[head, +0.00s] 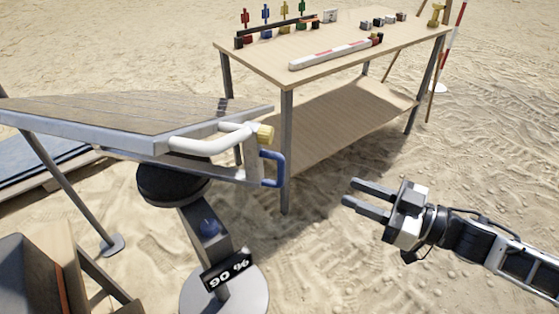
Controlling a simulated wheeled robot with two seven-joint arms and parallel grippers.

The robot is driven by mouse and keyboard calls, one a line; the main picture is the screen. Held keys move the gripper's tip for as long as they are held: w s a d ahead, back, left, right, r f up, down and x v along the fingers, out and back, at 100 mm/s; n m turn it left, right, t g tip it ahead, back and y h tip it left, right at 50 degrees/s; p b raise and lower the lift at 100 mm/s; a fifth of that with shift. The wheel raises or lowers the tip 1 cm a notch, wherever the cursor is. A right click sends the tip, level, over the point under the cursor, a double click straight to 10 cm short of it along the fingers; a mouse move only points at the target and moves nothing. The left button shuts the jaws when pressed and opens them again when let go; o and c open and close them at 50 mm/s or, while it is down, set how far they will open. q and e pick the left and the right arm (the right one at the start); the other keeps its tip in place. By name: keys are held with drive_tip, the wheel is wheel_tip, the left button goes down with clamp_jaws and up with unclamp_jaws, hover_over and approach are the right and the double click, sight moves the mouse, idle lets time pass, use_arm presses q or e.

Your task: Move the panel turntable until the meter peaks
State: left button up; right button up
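The panel (130,110) is a large flat plate in a pale frame at the left, mounted tilted on a pedestal. A white bar handle (205,143), a yellow knob (265,134) and a blue handle (272,168) are at its right end. Below it is a dark round turntable (170,184) on a grey post. A black plate with white digits (227,269), which look upside down, is low on the post; I cannot tell whether it is the meter. My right gripper (348,192) is open and empty, right of the blue handle and apart from it. My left gripper is not in view.
A wooden table (300,62) with a lower shelf stands behind, holding coloured figures, a red-and-white bar (335,53) and small blocks. A slanted leg with a foot (112,245) and a brown box (35,270) are at lower left. Sand right of the pedestal is open.

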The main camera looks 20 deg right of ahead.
sight(281, 163)
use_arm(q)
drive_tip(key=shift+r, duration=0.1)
use_arm(e)
drive_tip(key=shift+n+g+y, duration=0.4)
drive_tip(key=shift+g+y, duration=0.2)
drive_tip(key=x, duration=1)
drive_tip(key=r+x, duration=0.1)
drive_tip(key=x, duration=0.5)
drive_tip(key=shift+r, duration=0.1)
